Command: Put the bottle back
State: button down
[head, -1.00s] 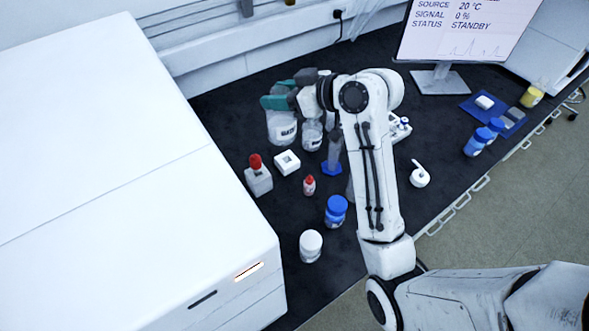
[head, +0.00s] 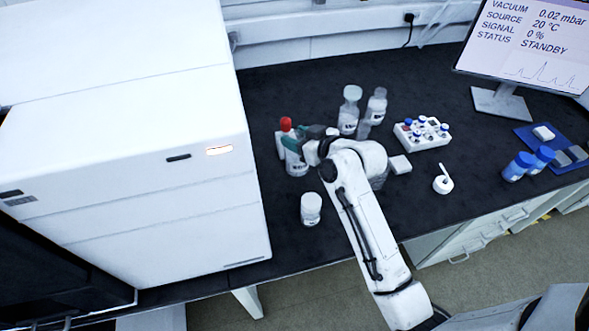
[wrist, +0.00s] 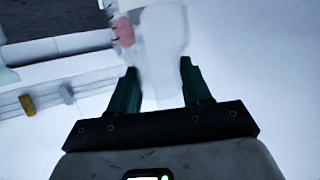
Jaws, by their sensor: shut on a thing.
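My gripper (head: 300,140) has teal fingers and is shut on a clear bottle (head: 296,166) with a pale label, near the white instrument at the left of the bench. In the wrist view the bottle (wrist: 162,50) is blurred and pale between the two fingers (wrist: 160,88). My wrist hides part of its top in the head view. I cannot tell whether its base touches the bench. A red-capped bottle (head: 286,126) stands just behind it; a blurred red patch (wrist: 123,32) shows beside the bottle in the wrist view.
A large white instrument (head: 140,150) borders the left. A white-capped jar (head: 311,210) stands in front of my gripper. Two clear bottles (head: 349,112) stand behind my wrist.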

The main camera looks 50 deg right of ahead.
jog(key=shift+f, duration=3.5)
jog(key=shift+f, duration=0.2)
jog(key=shift+c, duration=2.4)
grip_release()
jog(key=shift+r, duration=0.15)
jog(key=b+v, duration=0.1)
jog(key=v, duration=1.1)
